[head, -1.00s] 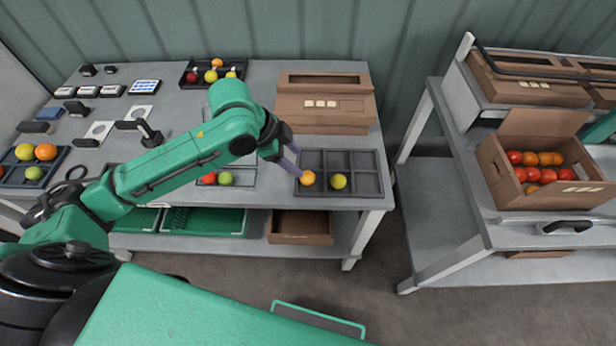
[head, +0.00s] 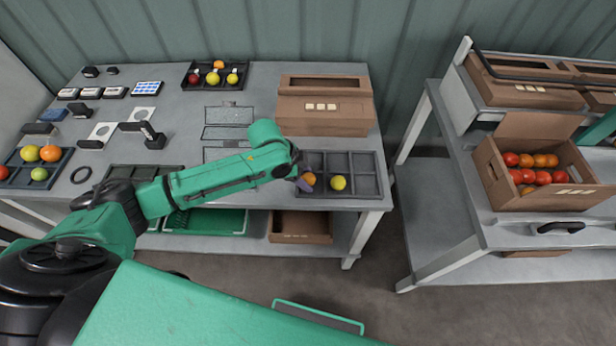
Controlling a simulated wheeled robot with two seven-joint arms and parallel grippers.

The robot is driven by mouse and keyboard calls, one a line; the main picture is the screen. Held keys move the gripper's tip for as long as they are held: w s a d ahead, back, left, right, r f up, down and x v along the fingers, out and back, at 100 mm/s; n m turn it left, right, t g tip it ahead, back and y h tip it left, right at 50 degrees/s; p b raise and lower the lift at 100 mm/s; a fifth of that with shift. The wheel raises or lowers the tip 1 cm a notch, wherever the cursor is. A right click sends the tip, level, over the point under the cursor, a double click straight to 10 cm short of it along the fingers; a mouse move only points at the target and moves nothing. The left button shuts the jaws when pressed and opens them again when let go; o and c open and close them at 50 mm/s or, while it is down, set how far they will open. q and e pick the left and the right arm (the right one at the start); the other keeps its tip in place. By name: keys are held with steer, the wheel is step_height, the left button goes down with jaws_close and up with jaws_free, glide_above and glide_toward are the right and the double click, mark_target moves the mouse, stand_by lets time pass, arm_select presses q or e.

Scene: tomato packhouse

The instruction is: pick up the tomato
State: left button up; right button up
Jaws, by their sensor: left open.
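An orange tomato (head: 309,179) sits in the front left compartment of a dark divided tray (head: 368,187) near the bench's front right corner. A yellow tomato (head: 338,183) lies in the compartment to its right. My left gripper (head: 306,184) is open and low at the orange tomato, with purple fingers beside it and partly over it. I cannot tell whether the fingers touch it. My right gripper is not in view.
A closed brown carton (head: 325,120) stands just behind the tray. More tomatoes lie in a back tray (head: 190,85) and a far left tray (head: 14,158). An open carton (head: 540,200) of tomatoes stands on the right-hand cart. A floor gap separates bench and cart.

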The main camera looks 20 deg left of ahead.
arm_select(q)
steer(key=c, duration=0.5)
steer(key=shift+c, duration=0.3)
steer(key=shift+r, duration=0.1)
